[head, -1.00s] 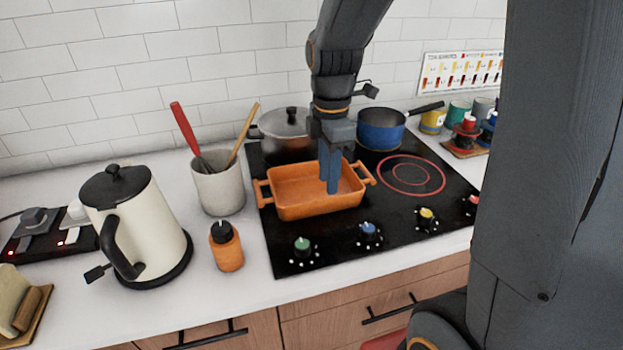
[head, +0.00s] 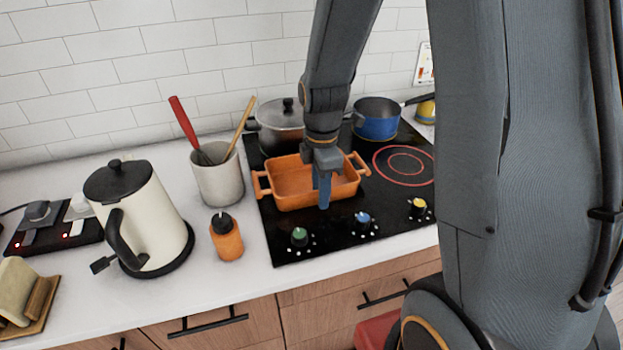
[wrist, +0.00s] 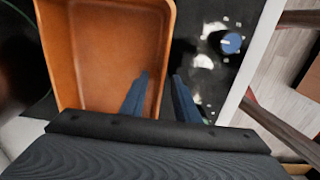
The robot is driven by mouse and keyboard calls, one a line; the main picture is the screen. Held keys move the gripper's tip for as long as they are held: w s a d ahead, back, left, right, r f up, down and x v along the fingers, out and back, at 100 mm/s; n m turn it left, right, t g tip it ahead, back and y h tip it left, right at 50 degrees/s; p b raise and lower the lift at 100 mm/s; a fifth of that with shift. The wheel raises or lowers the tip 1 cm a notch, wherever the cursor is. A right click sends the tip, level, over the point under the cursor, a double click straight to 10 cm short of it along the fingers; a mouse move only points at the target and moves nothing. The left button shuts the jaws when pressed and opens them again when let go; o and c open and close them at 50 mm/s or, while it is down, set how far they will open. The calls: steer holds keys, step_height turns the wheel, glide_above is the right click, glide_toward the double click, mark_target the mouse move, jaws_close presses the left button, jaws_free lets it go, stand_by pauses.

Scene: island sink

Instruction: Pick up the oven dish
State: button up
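The orange oven dish (head: 287,190) sits on the black stovetop, with a handle at its left and right ends. It also shows in the wrist view (wrist: 105,55), empty inside where visible. My gripper (head: 323,200) points down at the dish's front wall, right of its middle. In the wrist view my gripper (wrist: 160,84) is open, with one blue finger over the inside of the dish and the other outside the wall, over the stovetop. The front wall lies between them. Whether either finger touches it I cannot tell.
A lidded pot (head: 281,125) and a blue saucepan (head: 376,120) stand behind the dish. A utensil crock (head: 218,178), an orange bottle (head: 227,240) and a cream kettle (head: 140,220) stand to the left. Stove knobs (head: 362,220) line the front. The right burner (head: 405,165) is clear.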

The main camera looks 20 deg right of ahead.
jaws_close()
stand_by(1.4)
